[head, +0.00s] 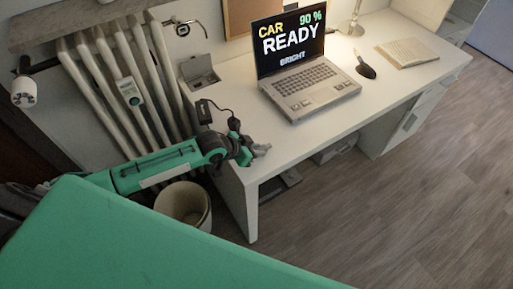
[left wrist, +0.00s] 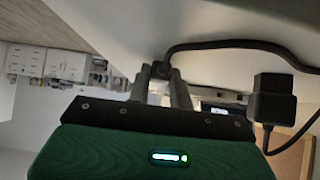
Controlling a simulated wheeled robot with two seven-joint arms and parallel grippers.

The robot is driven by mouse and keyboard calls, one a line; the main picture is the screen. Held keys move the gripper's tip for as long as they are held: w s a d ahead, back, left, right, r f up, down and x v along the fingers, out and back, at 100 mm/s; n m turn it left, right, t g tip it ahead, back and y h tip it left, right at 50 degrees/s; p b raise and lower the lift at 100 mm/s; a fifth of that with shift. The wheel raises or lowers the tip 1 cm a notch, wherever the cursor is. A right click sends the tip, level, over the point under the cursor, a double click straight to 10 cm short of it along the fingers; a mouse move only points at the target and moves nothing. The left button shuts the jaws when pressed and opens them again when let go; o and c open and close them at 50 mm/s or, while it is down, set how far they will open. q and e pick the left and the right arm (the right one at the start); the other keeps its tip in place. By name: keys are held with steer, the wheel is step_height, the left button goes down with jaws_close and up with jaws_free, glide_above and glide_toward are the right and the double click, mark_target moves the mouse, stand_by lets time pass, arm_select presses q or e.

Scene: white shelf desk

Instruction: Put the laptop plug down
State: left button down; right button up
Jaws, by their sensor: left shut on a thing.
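My left gripper (head: 262,150) is at the left front edge of the white desk (head: 330,128). It is shut on the black laptop plug, whose cable end (left wrist: 161,69) shows at the fingertips (left wrist: 168,90) in the left wrist view. In that view the black cable (left wrist: 225,44) runs from the plug to the right, close to the white surface. A black block on the cable (left wrist: 272,98) hangs right of the fingers. The open laptop (head: 310,88) stands on the desk, its screen reading "CAR READY 90 %". My right gripper is not in view.
A grey flip-lid box (head: 201,79) sits at the desk's back left. A radiator (head: 125,85) and a bin (head: 183,204) stand left of the desk. The desk front before the laptop is clear.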

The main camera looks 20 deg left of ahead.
arm_select(q)
steer(key=c, duration=1.3)
jaws_free()
steer(key=shift+o, duration=0.2)
steer(key=shift+r, duration=0.5)
steer(key=v, duration=1.2)
